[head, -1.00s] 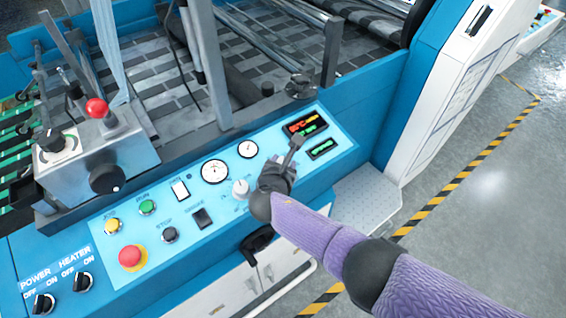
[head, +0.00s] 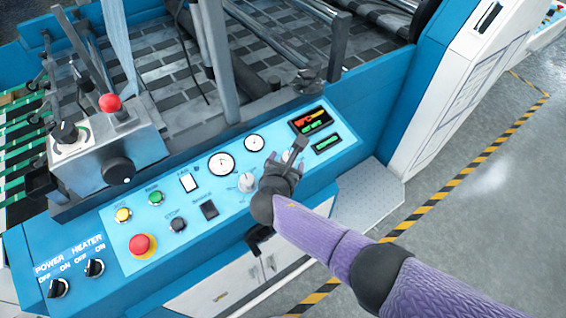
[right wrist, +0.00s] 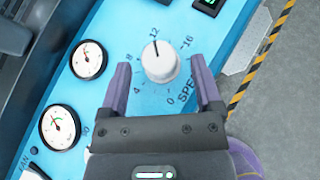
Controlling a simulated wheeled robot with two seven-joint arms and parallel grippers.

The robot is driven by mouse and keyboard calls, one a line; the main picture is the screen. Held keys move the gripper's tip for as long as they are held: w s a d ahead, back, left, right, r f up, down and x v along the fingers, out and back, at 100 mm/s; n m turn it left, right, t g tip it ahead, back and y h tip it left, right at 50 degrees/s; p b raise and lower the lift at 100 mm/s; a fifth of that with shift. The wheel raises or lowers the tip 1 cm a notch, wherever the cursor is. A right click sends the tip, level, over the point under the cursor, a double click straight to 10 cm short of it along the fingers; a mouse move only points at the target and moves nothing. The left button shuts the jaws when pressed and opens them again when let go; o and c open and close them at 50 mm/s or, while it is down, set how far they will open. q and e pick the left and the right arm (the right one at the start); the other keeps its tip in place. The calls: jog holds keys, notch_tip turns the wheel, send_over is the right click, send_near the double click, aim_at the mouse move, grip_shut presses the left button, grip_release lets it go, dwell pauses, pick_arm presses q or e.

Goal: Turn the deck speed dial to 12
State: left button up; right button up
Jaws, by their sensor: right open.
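The white speed dial (right wrist: 160,64) sits on the light blue panel, with 0, 4, 8, 12 and 16 printed around it. Its dark pointer line points up, at or very near the 12. My right gripper (right wrist: 160,66) is open, with one finger on each side of the dial and a visible gap to each. In the head view my right gripper (head: 287,152) is over the right part of the panel, and a bit of the white dial shows between its fingers. My left gripper is not in view.
The control panel (head: 330,164) also carries another white knob (head: 247,181), two gauges (head: 221,163), lit displays (head: 311,120), push buttons and a red emergency stop (head: 142,245). A metal box with a red button (head: 110,102) stands left. Open floor lies right.

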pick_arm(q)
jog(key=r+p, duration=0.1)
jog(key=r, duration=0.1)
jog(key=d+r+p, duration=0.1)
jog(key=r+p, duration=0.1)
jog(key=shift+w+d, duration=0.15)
pick_arm(e)
jog(key=v, duration=0.7)
jog(key=shift+s+r, duration=0.1)
jog(key=shift+s, duration=0.05)
